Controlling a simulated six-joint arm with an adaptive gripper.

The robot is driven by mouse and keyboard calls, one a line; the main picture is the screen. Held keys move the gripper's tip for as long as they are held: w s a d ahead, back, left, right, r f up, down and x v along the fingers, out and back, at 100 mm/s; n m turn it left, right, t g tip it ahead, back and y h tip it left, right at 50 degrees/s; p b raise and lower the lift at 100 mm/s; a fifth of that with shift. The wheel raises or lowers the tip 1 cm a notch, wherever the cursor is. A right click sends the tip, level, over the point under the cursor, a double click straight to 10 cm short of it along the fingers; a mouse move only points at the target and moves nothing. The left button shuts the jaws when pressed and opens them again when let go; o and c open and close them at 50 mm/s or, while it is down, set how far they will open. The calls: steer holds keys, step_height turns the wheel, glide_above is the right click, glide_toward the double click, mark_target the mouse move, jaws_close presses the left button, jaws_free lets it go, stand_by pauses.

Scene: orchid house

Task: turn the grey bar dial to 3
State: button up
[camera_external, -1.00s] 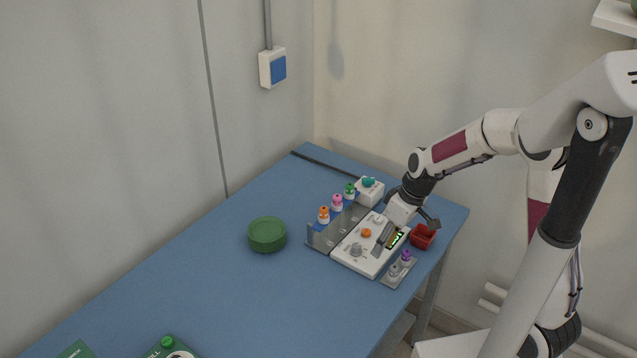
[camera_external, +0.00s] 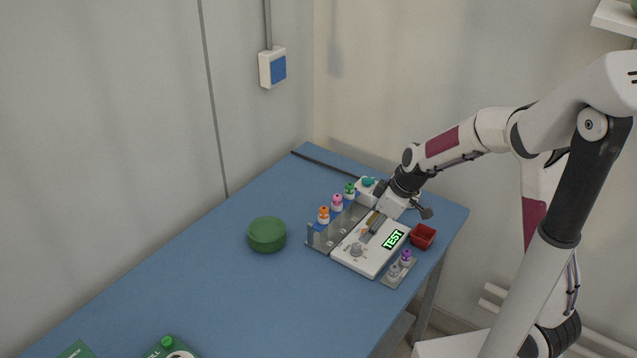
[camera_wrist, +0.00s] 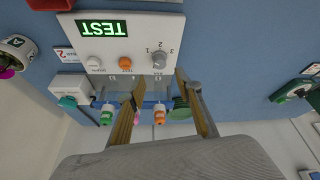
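The grey bar dial (camera_wrist: 159,60) sits on a white panel (camera_wrist: 110,78), with the marks 1, 2 and 3 around it. It also shows in the external view (camera_external: 356,250), near the panel's front left. I cannot tell which mark its bar points to. A lit green display (camera_wrist: 102,28) on the panel reads TEST. My gripper (camera_wrist: 160,76) is open and empty, its fingertips just short of the dial in the wrist view. In the external view my gripper (camera_external: 370,231) hangs over the panel's back part, apart from the dial.
An orange button (camera_wrist: 125,62) and a white button (camera_wrist: 93,62) share the panel. Small capped bottles (camera_external: 324,215) stand behind it and purple and grey ones (camera_external: 405,258) in front. A red box (camera_external: 423,236) is to the right, a green round container (camera_external: 266,234) to the left.

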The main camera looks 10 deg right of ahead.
mark_target(357, 246)
steer(key=shift+f, duration=0.1)
steer(key=shift+x, duration=3.8)
jaws_close()
